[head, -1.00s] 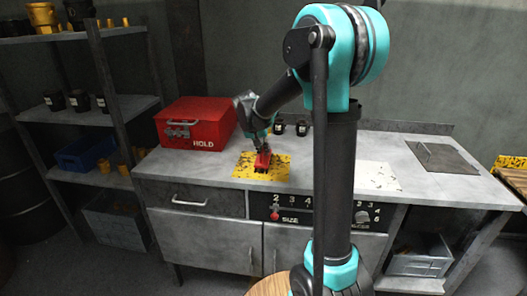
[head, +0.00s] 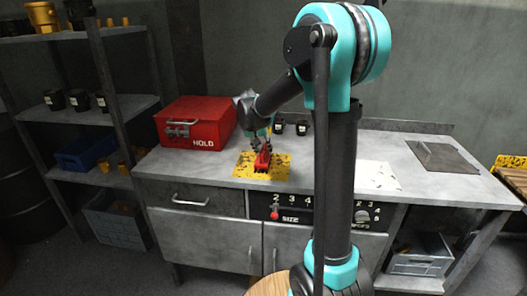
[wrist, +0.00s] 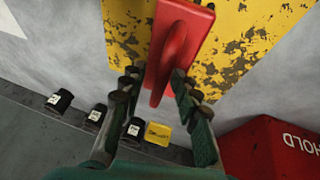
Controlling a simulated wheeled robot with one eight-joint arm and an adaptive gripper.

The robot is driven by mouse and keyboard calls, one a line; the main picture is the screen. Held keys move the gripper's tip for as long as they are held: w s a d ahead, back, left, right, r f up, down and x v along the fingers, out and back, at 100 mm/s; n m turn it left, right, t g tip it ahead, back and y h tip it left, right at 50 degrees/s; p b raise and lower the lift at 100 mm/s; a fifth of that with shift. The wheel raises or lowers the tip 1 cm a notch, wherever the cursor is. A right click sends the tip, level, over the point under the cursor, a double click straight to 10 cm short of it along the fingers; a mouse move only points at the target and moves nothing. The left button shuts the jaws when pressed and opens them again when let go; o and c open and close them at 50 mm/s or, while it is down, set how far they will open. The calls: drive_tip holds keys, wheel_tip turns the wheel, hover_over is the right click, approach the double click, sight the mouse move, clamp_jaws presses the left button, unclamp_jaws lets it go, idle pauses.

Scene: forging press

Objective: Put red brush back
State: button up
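The red brush (head: 262,162) is at the worn yellow patch (head: 243,170) on the grey worktop, in front of the small black pots. In the wrist view its red handle (wrist: 172,62) runs between the fingers of my gripper (wrist: 158,92), over the yellow patch (wrist: 235,50). The fingers stand apart on either side of the handle. A gap shows on the left side; the right finger is close to the handle, and I cannot tell if it touches. In the head view my gripper (head: 262,142) is directly above the brush. The bristles are largely hidden.
A red box marked HOLD (head: 195,124) stands left of the yellow patch. Small black pots (head: 302,127) stand behind it, and a yellow one (wrist: 158,133) shows in the wrist view. A dark plate (head: 442,157) lies at the right. A shelf unit (head: 110,103) stands at the left.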

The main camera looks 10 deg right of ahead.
drive_tip(key=v, duration=1.1)
drive_tip(key=s+d+f+n+y, duration=0.1)
drive_tip(key=s+d+f, duration=0.2)
drive_tip(key=s+f, duration=0.7)
drive_tip(key=s+d+f+n+y, duration=0.2)
drive_tip(key=s+d+f, duration=0.2)
drive_tip(key=s+f, duration=0.6)
drive_tip(key=s, duration=0.7)
drive_tip(key=shift+f+t, duration=0.3)
drive_tip(key=shift+f, duration=0.05)
drive_tip(key=shift+d, duration=0.15)
